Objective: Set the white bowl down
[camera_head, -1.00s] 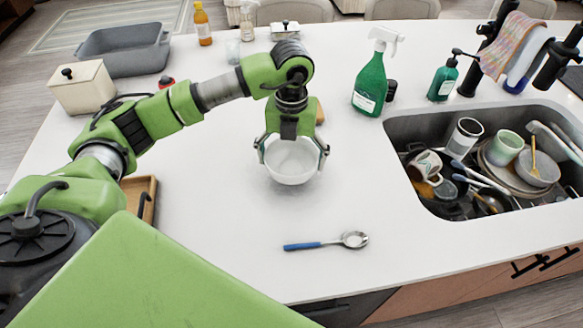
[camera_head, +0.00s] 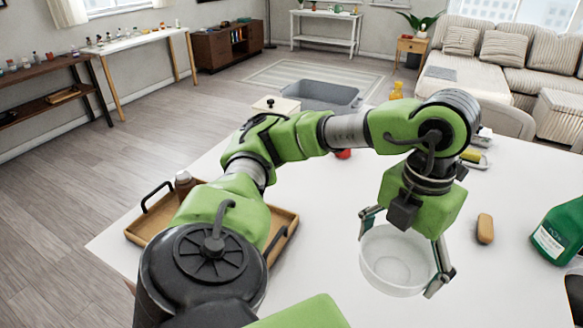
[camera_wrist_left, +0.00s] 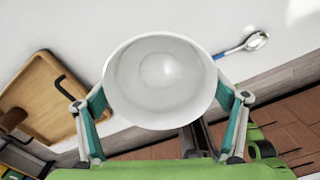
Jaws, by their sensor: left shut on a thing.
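The white bowl (camera_head: 390,262) is in the grip of my left gripper (camera_head: 406,250), at the lower right of the head view. It looks upright and empty. The gripper's two fingers are on opposite sides of its rim. In the left wrist view the bowl (camera_wrist_left: 158,82) fills the middle, between the fingers (camera_wrist_left: 160,112). The white countertop (camera_head: 330,200) is below it; I cannot tell whether the bowl's base touches it. My right gripper is not in view.
A wooden tray (camera_head: 282,232) is to the left. A brown block (camera_head: 485,228) and a green bottle (camera_head: 562,236) are right of the bowl. A grey basin (camera_head: 322,94) is at the back. A spoon (camera_wrist_left: 256,41) lies near the bowl in the wrist view.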

